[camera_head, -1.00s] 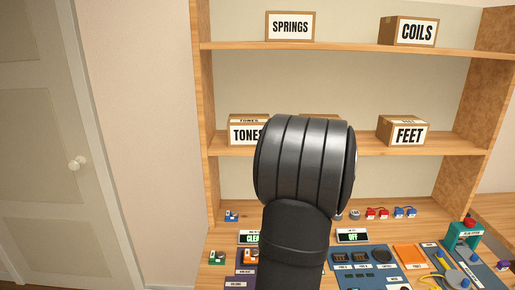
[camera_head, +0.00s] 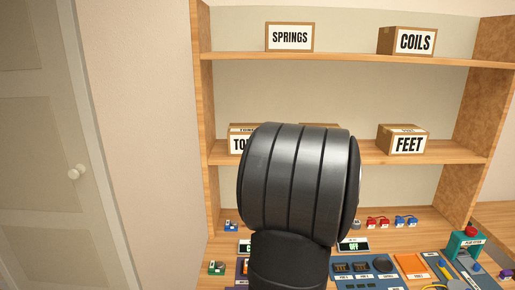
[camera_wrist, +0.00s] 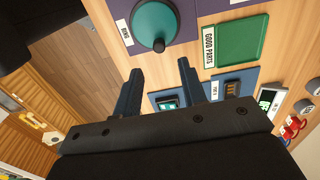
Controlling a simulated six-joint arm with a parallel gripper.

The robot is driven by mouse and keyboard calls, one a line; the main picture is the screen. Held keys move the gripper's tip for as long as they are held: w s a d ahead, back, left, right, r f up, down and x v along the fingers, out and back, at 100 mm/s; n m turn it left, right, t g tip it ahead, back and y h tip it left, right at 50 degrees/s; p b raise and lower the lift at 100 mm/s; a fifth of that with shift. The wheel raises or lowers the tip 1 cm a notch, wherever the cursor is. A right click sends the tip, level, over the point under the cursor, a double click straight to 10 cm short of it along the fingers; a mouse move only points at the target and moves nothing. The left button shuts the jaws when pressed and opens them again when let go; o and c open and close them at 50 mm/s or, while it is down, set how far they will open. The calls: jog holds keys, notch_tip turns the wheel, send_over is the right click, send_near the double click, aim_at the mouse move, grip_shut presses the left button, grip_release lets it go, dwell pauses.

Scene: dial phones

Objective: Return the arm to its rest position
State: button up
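My arm fills the middle of the head view as a large black ribbed joint; my gripper is hidden behind it there. In the wrist view my gripper (camera_wrist: 160,90) shows two dark fingers standing well apart with nothing between them. Below and past the fingers lies the wooden bench (camera_wrist: 185,70), with a round teal dial piece (camera_wrist: 155,22) on a purple mat and a green tray (camera_wrist: 237,40) labelled GOOD PARTS. The fingers appear above the bench, touching nothing that I can see.
A wooden shelf (camera_head: 370,151) holds boxes labelled SPRINGS (camera_head: 290,37), COILS (camera_head: 407,41) and FEET (camera_head: 403,140). Small coloured parts, blue mats and a teal press (camera_head: 466,243) crowd the bench at right. A pale door (camera_head: 35,150) stands at left.

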jog(key=shift+f, duration=4)
jog(key=shift+r, duration=0.1)
jog(key=shift+r, duration=2.2)
jog(key=shift+f, duration=2.35)
jog(key=shift+w+a, duration=0.2)
jog(key=shift+w, duration=0.35)
jog(key=shift+o, duration=0.4)
